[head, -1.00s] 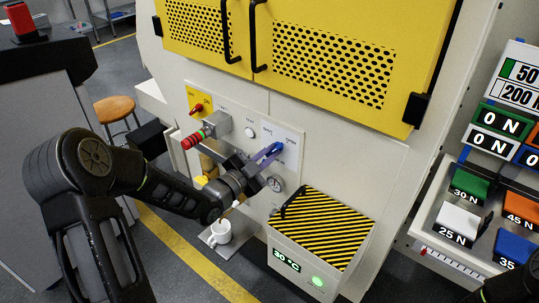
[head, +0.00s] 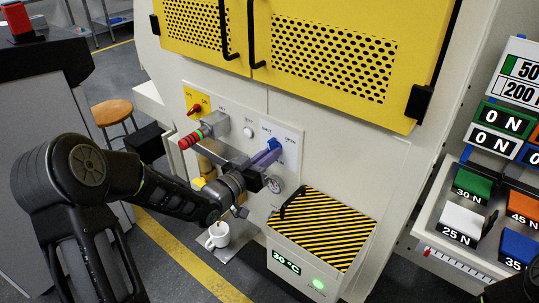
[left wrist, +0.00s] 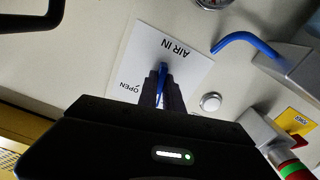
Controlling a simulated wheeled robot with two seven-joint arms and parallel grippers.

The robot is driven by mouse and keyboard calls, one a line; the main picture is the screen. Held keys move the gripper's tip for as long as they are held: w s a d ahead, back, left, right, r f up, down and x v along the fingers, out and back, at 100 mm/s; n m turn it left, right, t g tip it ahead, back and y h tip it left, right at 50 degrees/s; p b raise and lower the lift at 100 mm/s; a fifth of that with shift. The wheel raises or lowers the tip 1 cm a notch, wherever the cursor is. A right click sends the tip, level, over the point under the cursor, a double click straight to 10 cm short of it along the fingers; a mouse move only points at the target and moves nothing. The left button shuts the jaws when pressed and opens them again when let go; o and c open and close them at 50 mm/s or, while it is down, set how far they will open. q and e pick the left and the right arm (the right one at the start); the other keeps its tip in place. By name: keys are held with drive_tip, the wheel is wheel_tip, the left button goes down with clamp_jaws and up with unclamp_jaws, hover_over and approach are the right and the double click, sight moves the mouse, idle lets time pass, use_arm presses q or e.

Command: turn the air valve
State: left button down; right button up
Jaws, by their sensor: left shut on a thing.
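The air valve is a blue handle (head: 274,143) on a white plate (head: 291,146) on the pale machine front, with SHUT and OPEN marked on the plate. In the left wrist view the handle (left wrist: 163,69) shows as a short blue strip between the fingertips, and the plate (left wrist: 190,68) reads AIR IN and OPEN. My left gripper (head: 267,156) is shut on the handle. The fingers hide much of the handle, so its exact angle is unclear. My right gripper is not in view; only a dark part shows at the lower right edge.
A red-and-green knob (head: 194,137) sticks out left of the valve. A round gauge (head: 275,184) sits just below the valve. A striped box (head: 322,233) stands below right, and a white mug (head: 218,234) stands below my left arm.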

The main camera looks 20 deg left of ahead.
use_arm(q)
drive_tip(key=n+p, duration=0.1)
drive_tip(key=n, duration=0.5)
drive_tip(key=shift+d, duration=0.1)
drive_tip(key=shift+n, duration=0.3)
drive_tip(key=c, duration=1.5)
unclamp_jaws()
drive_tip(key=shift+r, duration=0.1)
drive_tip(key=shift+s, duration=0.1)
drive_tip(key=v, duration=0.7)
drive_tip(key=shift+s, duration=0.3)
